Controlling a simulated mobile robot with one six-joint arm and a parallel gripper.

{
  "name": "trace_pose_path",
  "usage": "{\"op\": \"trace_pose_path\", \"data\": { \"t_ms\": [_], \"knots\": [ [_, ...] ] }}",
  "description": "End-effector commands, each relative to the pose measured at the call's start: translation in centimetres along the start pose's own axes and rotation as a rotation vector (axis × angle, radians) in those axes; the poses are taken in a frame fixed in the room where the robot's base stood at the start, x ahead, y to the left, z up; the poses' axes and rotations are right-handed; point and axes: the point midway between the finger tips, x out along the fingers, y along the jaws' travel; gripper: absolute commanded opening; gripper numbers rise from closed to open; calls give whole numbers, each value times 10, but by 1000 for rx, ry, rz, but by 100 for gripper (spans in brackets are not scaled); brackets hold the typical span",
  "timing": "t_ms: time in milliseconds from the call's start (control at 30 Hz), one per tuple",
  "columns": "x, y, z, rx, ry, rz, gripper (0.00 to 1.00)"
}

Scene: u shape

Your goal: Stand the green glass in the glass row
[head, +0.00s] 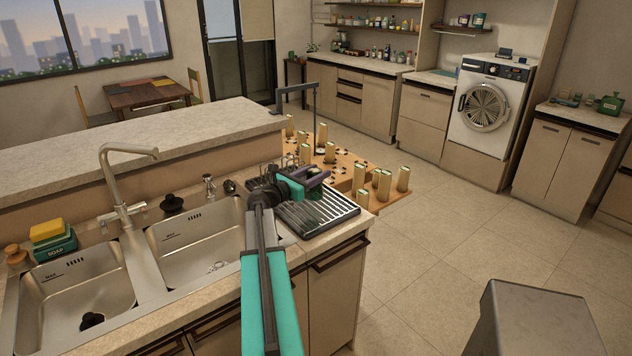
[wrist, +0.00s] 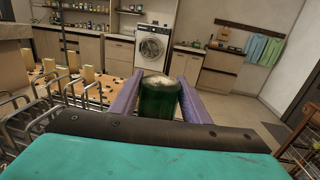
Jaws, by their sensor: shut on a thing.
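The green glass (wrist: 160,98) is dark green and stands between the two purple fingers of my gripper (wrist: 159,86) in the wrist view. The fingers are shut on it from both sides, and its open rim faces up. In the head view my gripper (head: 318,180) is over the dark ribbed drying rack (head: 328,216) beside the right sink; the glass is mostly hidden by the fingers there. In the wrist view, wire prongs of a rack (wrist: 20,128) show at the left. I cannot tell which part of the rack is the glass row, or whether the glass touches anything below.
Two sink basins (head: 195,240) and a tall faucet (head: 120,180) are left of the rack. A soap box with a yellow sponge (head: 48,231) stands at far left. Behind the rack is a wooden board (head: 340,163) with several pale upright blocks.

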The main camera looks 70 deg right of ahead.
Motion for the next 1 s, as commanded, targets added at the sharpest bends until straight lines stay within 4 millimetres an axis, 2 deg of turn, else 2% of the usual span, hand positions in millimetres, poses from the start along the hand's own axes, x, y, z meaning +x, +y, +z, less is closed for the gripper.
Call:
{"op": "trace_pose_path", "data": {
  "t_ms": [200,400,600,1000],
  "knots": [
    [7,8,-1,-1,0,0,14],
    [5,7,-22,-2,0,1,14],
    [5,7,-35,0,0,1,14],
    [4,8,-38,0,-1,2,14]
  ]
}}
